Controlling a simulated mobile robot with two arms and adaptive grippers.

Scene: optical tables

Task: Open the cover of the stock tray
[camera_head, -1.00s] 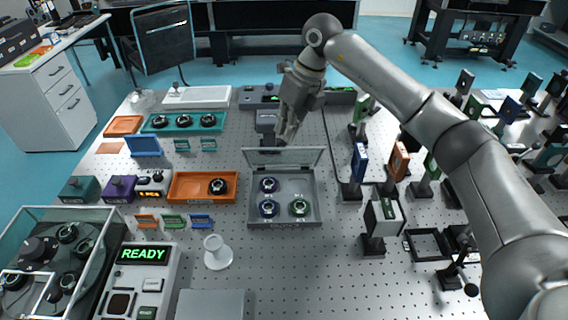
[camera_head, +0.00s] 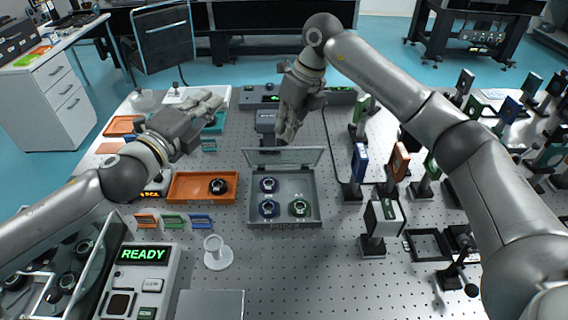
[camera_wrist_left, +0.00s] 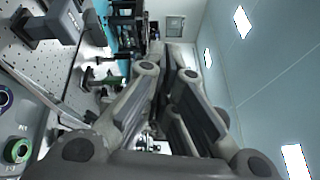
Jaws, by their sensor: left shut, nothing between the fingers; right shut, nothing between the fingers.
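The stock tray (camera_head: 314,223) is a grey box near the middle of the table in the head view. Its clear cover (camera_head: 284,157) stands raised at the back edge, so the tray is open. Inside lie a violet-ringed part (camera_head: 269,185), a blue-ringed part (camera_head: 268,208) and a green-ringed part (camera_head: 299,207). My left gripper (camera_head: 212,101) is shut and empty, above the table to the left of and behind the tray. It also shows in the left wrist view (camera_wrist_left: 165,85). My right gripper (camera_head: 286,135) is shut and empty just behind the raised cover, and I cannot tell if it touches it.
An orange tray (camera_head: 178,196) with one dark part stands left of the stock tray. A white stand (camera_head: 217,257) and a console reading READY (camera_head: 143,256) are in front. Several optic mounts, including a blue one (camera_head: 359,164), stand to the right.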

